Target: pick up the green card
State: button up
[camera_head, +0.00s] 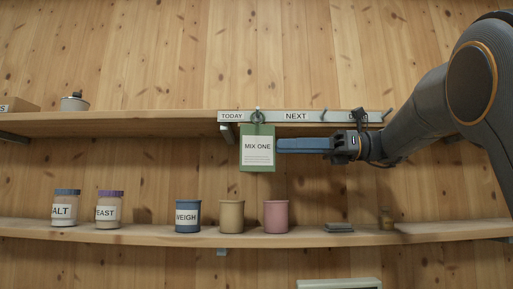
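The fingertips are at the card's right edge, at about mid-height. The fingers overlap in this side view, so I cannot tell whether they are open or shut, or whether they touch the card.
The label rail (345,116) runs along the upper shelf (120,124), with more hooks to the right. The lower shelf (130,230) holds labelled jars, a blue "WEIGH" cup (188,217), a tan cup (231,217) and a pink cup (276,217). Space between the shelves is open left of the card.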

aim_at(269, 146)
jog(key=a, duration=0.5)
jog(key=shift+w+p, duration=0.1)
jog(key=shift+p, duration=0.25)
grip_shut()
